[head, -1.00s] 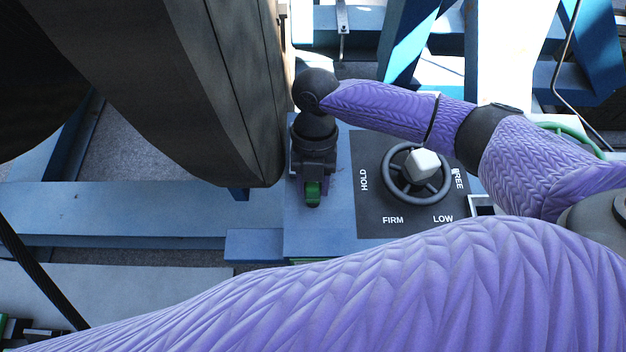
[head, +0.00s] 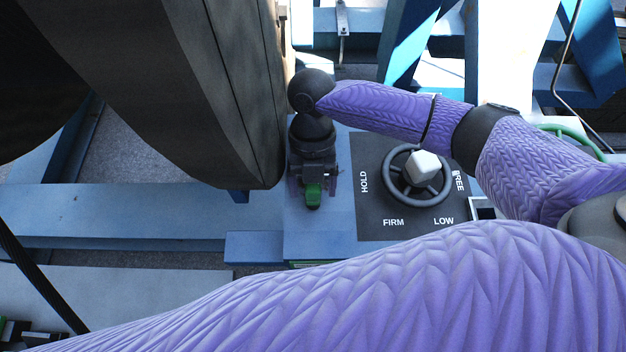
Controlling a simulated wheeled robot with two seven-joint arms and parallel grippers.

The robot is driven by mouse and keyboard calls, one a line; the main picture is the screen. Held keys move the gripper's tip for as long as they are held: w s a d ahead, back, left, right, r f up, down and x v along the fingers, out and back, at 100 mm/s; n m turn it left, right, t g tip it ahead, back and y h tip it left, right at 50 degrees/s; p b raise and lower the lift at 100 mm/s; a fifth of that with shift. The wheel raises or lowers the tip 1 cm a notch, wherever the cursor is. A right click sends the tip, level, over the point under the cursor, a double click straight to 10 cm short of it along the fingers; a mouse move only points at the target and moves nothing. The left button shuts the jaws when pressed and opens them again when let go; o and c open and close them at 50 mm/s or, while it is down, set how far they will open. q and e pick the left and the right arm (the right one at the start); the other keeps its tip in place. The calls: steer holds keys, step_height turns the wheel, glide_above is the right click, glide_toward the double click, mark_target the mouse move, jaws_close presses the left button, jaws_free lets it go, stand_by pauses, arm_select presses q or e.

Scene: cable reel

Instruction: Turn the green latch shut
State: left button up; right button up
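The green latch (head: 314,195) shows as a small upright green piece on the blue frame, left of the dial panel. My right gripper (head: 315,186) points down at it from above. Its dark finger parts show on both sides of the latch's upper end, and the gripper body hides the rest of the latch. I cannot tell whether the fingers touch or clamp it. My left gripper is not clearly in view.
A dark panel (head: 375,215) marked HOLD, FIRM and LOW carries a round handwheel (head: 416,193) with a white knob, close to the right of my gripper. A large dark reel (head: 190,100) stands close on the left. Blue beams (head: 120,210) run around.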

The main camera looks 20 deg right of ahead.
steer(key=v, duration=1)
steer(key=shift+b, duration=0.3)
